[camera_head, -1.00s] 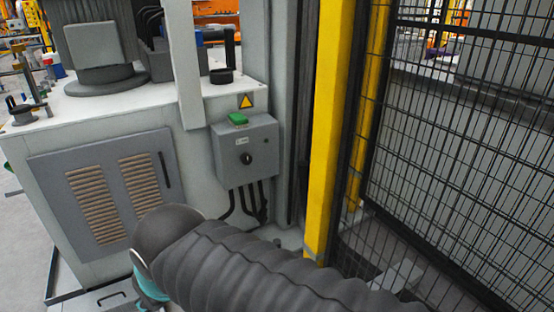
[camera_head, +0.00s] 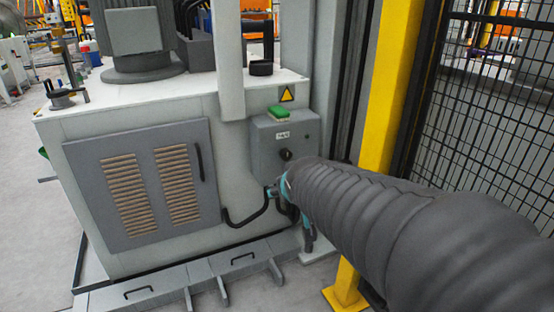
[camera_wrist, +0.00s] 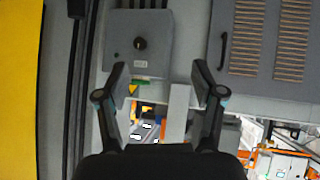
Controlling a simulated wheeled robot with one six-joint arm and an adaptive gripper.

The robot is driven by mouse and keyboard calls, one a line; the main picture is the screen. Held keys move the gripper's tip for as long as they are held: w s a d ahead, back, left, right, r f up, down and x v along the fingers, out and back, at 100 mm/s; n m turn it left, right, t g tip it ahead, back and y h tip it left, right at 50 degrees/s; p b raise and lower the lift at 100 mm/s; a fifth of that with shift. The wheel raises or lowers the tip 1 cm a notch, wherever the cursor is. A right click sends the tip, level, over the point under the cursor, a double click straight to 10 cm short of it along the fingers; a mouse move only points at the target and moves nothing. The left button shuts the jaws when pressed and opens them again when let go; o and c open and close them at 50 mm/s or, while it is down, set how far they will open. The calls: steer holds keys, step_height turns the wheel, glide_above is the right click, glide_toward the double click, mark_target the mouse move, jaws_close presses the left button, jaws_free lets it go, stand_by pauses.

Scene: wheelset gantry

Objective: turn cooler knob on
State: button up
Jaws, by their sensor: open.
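The cooler knob (camera_head: 286,155) is a small black rotary knob on the front of a grey control box (camera_head: 264,146) on the cooler cabinet's side. The box has a green piece on top. In the wrist view the knob (camera_wrist: 140,43) sits above and between the spread fingers, with the box upside down. My gripper (camera_wrist: 161,85) is open and empty, its two fingers apart and not touching the knob. In the head view my arm's dark sleeve hides most of the gripper, just below the knob. The knob's pointer direction is too small to tell.
A yellow post (camera_head: 390,85) and a black mesh fence (camera_head: 490,120) stand close on the right. The cabinet has a louvred door (camera_head: 133,190) left of the box. Black cables run below the box. Open floor lies at the left.

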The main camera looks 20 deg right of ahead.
steer(key=w+d+f+t+b, duration=0.45)
steer(key=w+d, duration=0.35)
steer(key=w, duration=0.5)
steer(key=n+t+y+b, duration=0.2)
steer(key=n+t+y, duration=0.1)
steer(key=t, duration=0.1)
glide_toward(287, 156)
steer(key=shift+g, duration=0.25)
steer(key=w, duration=1)
steer(key=shift+w+a+r, duration=0.1)
steer(key=shift+w+r, duration=0.1)
steer(key=shift+w, duration=0.2)
steer(key=c, duration=1.1)
